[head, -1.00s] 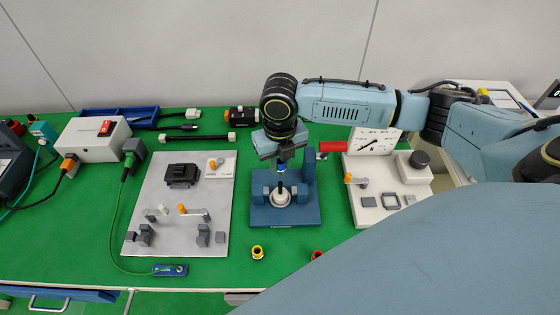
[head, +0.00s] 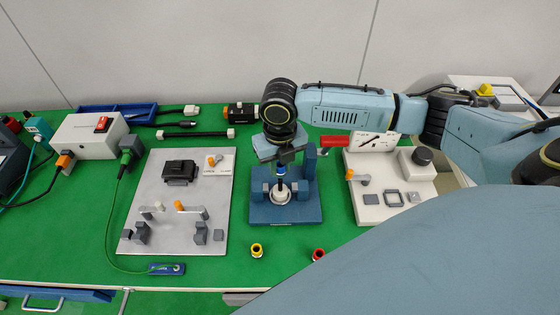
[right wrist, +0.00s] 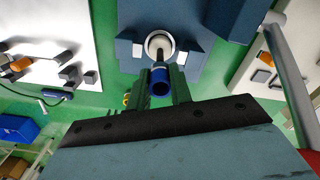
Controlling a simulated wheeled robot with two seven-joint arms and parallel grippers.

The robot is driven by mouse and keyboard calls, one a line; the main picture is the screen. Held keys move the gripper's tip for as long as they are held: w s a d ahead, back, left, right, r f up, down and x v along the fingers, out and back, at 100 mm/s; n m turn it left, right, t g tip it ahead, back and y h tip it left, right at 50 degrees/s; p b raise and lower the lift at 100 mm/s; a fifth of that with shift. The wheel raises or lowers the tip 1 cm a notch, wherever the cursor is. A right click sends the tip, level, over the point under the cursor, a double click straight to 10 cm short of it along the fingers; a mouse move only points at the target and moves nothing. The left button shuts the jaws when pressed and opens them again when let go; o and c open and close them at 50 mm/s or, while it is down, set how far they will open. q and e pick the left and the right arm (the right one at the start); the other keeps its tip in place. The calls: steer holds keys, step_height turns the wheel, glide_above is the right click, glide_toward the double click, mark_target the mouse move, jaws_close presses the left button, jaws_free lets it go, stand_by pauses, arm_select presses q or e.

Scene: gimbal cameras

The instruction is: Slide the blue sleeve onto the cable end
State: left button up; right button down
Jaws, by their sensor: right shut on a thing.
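My right gripper (head: 283,166) points down over the blue fixture (head: 258,213). It is shut on the blue sleeve (head: 280,171), which also shows between the fingers in the right wrist view (right wrist: 161,89). The cable end (right wrist: 159,54) is a dark, thin piece standing up from a round white collar (head: 281,194) in the middle of the fixture. The sleeve is held above the collar, roughly in line with the cable end. I cannot tell whether the cable tip touches or enters the sleeve. My left gripper is not in view.
A grey plate (head: 165,238) with clamps lies left of the fixture. A white panel (head: 385,210) with a dial and a red-handled part (head: 334,141) stand to its right. A yellow ring (head: 257,250) and a red ring (head: 318,254) lie in front. Green mat between is clear.

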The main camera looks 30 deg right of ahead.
steer(key=shift+f, duration=0.4)
steer(key=shift+r, duration=0.1)
stand_by(0.3)
steer(key=shift+p, duration=0.45)
stand_by(0.5)
steer(key=shift+p, duration=0.45)
stand_by(0.5)
steer(key=shift+p, duration=0.45)
